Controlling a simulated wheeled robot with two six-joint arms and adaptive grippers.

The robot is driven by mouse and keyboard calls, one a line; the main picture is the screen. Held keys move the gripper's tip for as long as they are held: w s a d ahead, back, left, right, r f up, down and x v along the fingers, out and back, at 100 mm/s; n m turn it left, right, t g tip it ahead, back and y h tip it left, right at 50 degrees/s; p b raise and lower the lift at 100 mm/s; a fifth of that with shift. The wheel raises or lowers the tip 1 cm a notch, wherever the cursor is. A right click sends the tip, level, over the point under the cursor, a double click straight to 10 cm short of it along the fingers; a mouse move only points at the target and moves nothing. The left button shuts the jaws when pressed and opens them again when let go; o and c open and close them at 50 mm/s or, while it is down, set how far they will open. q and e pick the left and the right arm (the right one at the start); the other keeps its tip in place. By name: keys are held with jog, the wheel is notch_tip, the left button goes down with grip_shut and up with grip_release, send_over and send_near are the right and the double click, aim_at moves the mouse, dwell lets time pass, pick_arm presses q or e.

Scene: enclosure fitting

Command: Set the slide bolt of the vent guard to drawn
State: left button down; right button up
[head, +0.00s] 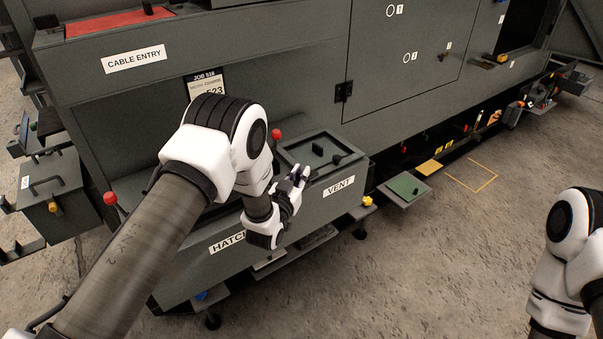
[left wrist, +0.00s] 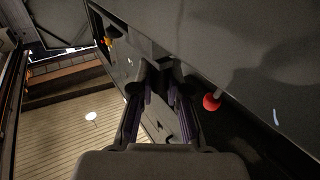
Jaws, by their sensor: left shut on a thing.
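The vent guard (head: 300,151) is a dark grey-green plate on top of the box with the VENT label (head: 339,186). Small black fittings stand up from the plate. My left gripper (head: 299,176) is at the near edge of this plate, by the slide bolt. In the left wrist view, its two fingers (left wrist: 163,78) point away from the camera, close together around a small dark part. I take this part to be the bolt's knob; the fingers mostly hide it, and the bolt's position cannot be told. My right arm shows at the right edge of the head view, its gripper out of view.
A red-tipped lever (head: 276,134) stands just left of the vent plate, also in the left wrist view (left wrist: 212,102). Another red knob (head: 110,198) is further left. The cabinet's front wall (head: 300,70) rises behind. A yellow knob (head: 367,201) and green plate (head: 404,188) lie right.

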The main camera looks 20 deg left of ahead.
pick_arm(q)
jog(key=s+a, duration=0.2)
jog(key=s, duration=0.1)
jog(key=shift+s+a, duration=0.15)
jog(key=shift+a, duration=0.15)
jog(key=c, duration=1.4)
grip_release()
jog(key=shift+f, duration=0.1)
jog(key=shift+c, duration=0.2)
jog(key=o, duration=0.3)
jog(key=shift+s, duration=0.1)
jog(key=shift+a, duration=0.15)
jog(key=shift+s, duration=0.1)
